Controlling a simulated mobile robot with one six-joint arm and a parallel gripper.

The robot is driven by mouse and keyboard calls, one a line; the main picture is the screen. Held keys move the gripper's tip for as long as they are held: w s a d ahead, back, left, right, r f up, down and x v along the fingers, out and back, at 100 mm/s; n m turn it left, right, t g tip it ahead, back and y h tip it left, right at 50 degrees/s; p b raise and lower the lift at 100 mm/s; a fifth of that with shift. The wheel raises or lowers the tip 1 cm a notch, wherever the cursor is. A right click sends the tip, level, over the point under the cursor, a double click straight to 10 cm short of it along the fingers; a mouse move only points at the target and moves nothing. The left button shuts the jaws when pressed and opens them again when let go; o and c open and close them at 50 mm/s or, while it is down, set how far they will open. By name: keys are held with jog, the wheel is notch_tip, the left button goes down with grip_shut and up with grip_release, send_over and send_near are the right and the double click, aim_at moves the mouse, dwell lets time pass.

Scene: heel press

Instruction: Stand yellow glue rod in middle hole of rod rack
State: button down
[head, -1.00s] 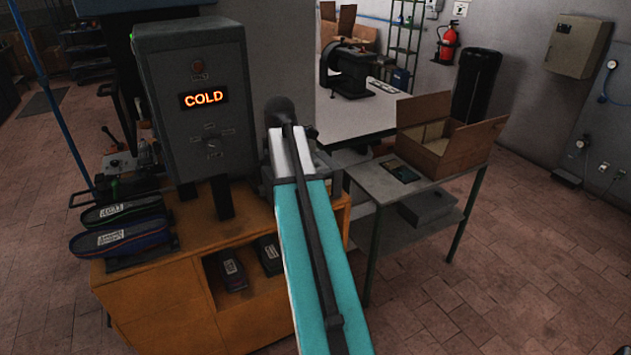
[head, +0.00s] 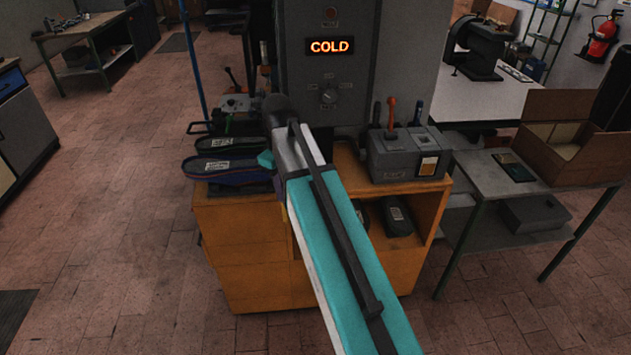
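My arm reaches over the orange cabinet, and my gripper (head: 266,160) is mostly hidden behind its last link, with only a small teal part showing at the left. I cannot see the fingers well enough to tell if they are open or shut.
A side table with a cardboard box (head: 570,140) stands right. Floor at left is clear.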

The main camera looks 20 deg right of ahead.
jog(key=w+a+f+b, duration=0.1)
jog(key=a+f+b, duration=0.1)
jog(key=a+f, duration=0.2)
jog(key=a, duration=0.2)
jog(key=shift+w+a+f+m+b, duration=0.3)
jog(key=shift+w+f+m, duration=0.1)
